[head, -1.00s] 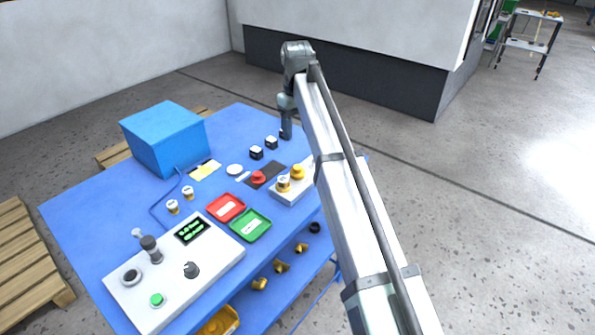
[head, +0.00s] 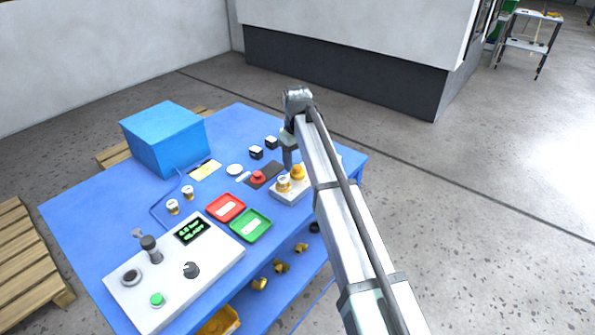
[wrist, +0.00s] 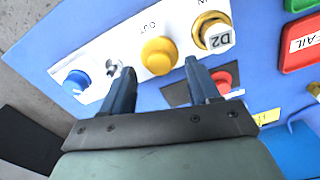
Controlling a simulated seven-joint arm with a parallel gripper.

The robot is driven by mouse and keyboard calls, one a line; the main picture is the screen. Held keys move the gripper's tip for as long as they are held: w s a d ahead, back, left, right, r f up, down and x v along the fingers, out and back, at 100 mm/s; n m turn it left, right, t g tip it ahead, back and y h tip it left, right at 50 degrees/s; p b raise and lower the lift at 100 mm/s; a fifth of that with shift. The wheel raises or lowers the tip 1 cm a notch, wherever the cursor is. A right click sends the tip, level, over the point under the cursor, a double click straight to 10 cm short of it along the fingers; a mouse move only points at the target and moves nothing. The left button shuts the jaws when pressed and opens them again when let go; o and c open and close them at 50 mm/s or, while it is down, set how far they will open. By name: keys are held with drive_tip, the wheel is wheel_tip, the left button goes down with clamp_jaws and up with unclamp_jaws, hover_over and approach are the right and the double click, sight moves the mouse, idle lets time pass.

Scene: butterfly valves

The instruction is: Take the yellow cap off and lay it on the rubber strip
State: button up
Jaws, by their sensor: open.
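The yellow cap (head: 298,172) sits on the white fixture block, by the OUT label in the wrist view (wrist: 159,55). My gripper (head: 288,165) is open and empty. In the wrist view its two dark fingers (wrist: 157,75) are spread, with the cap ahead of the gap between them, apart from both. The dark rubber strip (head: 272,168) lies on the blue table just left of the block, with a red cap (head: 258,177) on it. Part of the strip shows behind the right finger in the wrist view (wrist: 176,96).
A brass fitting tagged D2 (wrist: 214,33) stands beside the cap at IN. A blue knob (wrist: 76,82) and a metal toggle (wrist: 113,68) are at the block's other end. A red tray (head: 226,208) and green tray (head: 250,226) lie nearby.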

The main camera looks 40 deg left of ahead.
wheel_tip(320, 180, down, 2)
drive_tip(key=shift+c, duration=0.2)
drive_tip(key=c, duration=1.1)
